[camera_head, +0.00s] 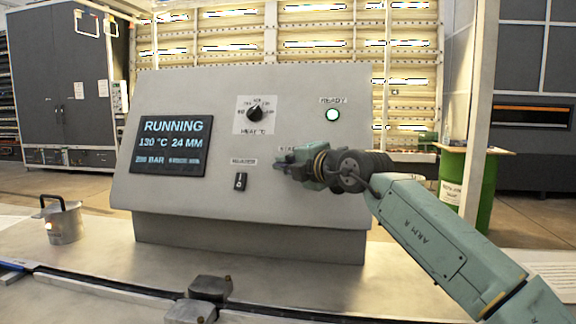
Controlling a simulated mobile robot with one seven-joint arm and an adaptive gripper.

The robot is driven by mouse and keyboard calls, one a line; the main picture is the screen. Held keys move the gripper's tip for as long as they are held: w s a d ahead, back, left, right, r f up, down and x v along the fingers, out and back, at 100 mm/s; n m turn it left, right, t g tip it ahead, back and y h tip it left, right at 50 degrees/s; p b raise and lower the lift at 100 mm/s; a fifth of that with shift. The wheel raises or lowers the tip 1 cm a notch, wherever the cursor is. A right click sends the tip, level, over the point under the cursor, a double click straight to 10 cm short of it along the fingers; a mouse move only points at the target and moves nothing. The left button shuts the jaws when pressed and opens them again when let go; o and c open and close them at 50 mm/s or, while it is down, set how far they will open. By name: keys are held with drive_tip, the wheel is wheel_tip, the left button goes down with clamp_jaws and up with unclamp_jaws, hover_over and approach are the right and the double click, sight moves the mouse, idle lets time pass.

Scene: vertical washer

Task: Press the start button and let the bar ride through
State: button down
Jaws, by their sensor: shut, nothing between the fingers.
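A grey sloped control panel (300,95) stands on the metal table. Its screen (170,145) reads RUNNING, 130 °C, 24 MM and a bar line with small blurred text. My gripper (287,167) is shut and empty, with its tips at the panel face under a partly covered label. The start button itself is hidden behind my gripper, and I cannot tell whether the tips touch it. I cannot make out the bar in this view.
A metal pot (62,222) stands at left. Dark metal blocks (211,288) sit on a rail at the front. A green drum (478,195) stands behind at right.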

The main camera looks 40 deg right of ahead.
drive_tip(key=shift+s+a+r, duration=0.25)
drive_tip(key=shift+s+a, duration=0.05)
drive_tip(key=shift+a, duration=0.1)
